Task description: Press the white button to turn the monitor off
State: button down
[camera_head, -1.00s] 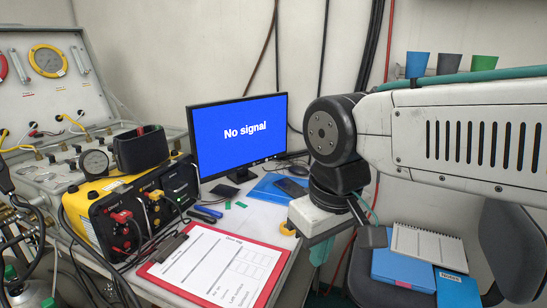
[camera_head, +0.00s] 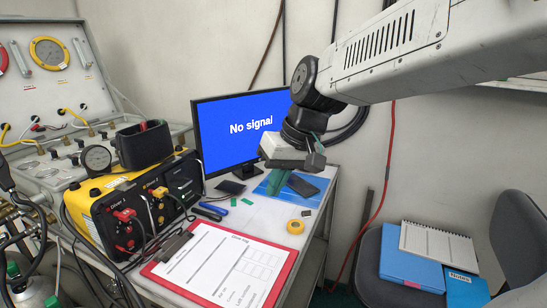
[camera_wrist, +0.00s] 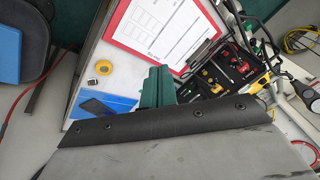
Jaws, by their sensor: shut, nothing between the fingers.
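The monitor (camera_head: 222,145) stands at the back of the desk, lit blue with "No signal" on it. My arm and gripper cover the right part of its screen and its lower right corner. I cannot make out the white button in either view. My gripper (camera_head: 279,184) hangs over the desk in front of the monitor's right side, its green fingers pointing down. The wrist view shows the fingers (camera_wrist: 157,86) together and empty, above the desk near the red clipboard. I cannot tell the exact gap between the gripper and the monitor.
A red clipboard (camera_head: 278,285) lies at the desk's front, with yellow tape (camera_head: 295,227) to its right. A dark phone (camera_head: 302,186) and blue folder (camera_head: 266,184) lie near the gripper. A yellow-black air panel (camera_head: 133,200) stands left. A chair (camera_head: 375,255) is at right.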

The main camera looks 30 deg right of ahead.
jog(key=w+d+f+m+t, duration=0.1)
jog(key=w+d+f+t, duration=0.15)
jog(key=w+d, duration=0.7)
jog(key=w+d+f+m+t, duration=0.1)
jog(key=w+d+f+m, duration=0.15)
jog(key=w, duration=1.35)
jog(key=w+d+f+m, duration=0.1)
jog(key=w+d+f, duration=0.2)
jog(key=d+f, duration=0.1)
jog(key=w+d+f+t+h, duration=0.1)
jog(key=w+d+f, duration=0.3)
jog(key=d, duration=0.3)
jog(key=w+d+f+m+t+h, duration=0.1)
jog(key=w+d+f, duration=0.3)
jog(key=d+f, duration=0.1)
jog(key=shift+d+f+m, duration=0.2)
jog(key=shift+f+m, duration=0.15)
jog(key=shift+f, duration=0.15)
jog(key=shift+w+a, duration=0.1)
jog(key=shift+w+a, duration=0.25)
jog(key=shift+w, duration=1.15)
jog(key=shift+w+a, duration=0.25)
jog(key=shift+w, duration=1.15)
jog(key=shift+w+a, duration=0.25)
jog(key=shift+w, duration=1.15)
jog(key=shift+w, duration=0.1)
jog(key=shift+w+a, duration=0.1)
jog(key=shift+w, duration=0.2)
